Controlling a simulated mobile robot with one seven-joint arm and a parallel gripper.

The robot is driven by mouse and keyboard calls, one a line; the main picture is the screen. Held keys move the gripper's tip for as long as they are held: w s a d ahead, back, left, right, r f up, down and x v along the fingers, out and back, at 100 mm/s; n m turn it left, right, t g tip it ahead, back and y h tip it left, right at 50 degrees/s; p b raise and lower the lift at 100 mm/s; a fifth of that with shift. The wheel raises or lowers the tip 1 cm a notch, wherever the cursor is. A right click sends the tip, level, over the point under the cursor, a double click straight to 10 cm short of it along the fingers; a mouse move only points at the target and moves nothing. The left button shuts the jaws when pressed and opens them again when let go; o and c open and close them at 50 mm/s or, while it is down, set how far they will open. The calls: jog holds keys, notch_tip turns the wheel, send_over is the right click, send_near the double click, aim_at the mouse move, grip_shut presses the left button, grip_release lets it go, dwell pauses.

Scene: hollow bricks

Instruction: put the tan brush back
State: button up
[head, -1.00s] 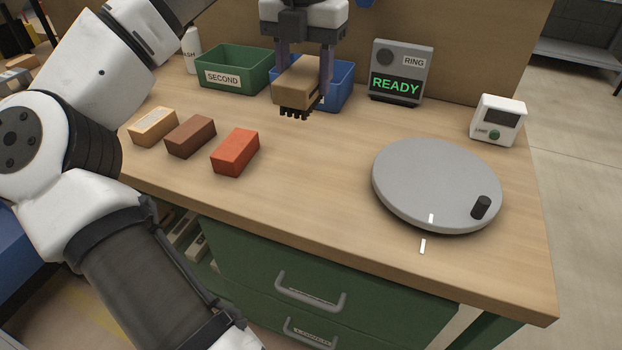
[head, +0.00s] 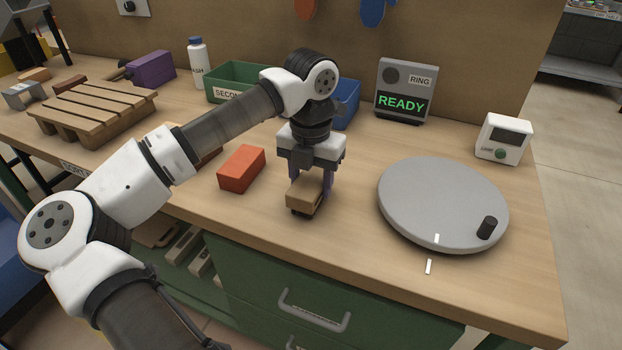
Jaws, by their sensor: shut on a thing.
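My gripper (head: 311,186) is shut on the tan brush (head: 301,197), a tan block with dark bristles on its underside. The brush is low over the front part of the workbench, right of the red brick (head: 242,169) and left of the grey turntable (head: 440,200). I cannot tell whether its bristles touch the bench top. My arm hides most of the brown brick (head: 212,158) and the area left of it.
A green bin (head: 237,75) and a blue bin (head: 347,100) stand at the back, partly behind my arm. A READY display (head: 404,90) and a small white device (head: 504,138) stand right. A slatted wooden pallet (head: 92,110) lies left. Bench top between brush and turntable is clear.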

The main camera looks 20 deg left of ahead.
aim_at(311, 179)
jog(key=shift+f, duration=0.1)
jog(key=shift+f, duration=0.15)
jog(key=o, duration=1)
jog(key=shift+o, duration=0.2)
notch_tip(311, 179, up, 12)
jog(key=shift+r, duration=0.2)
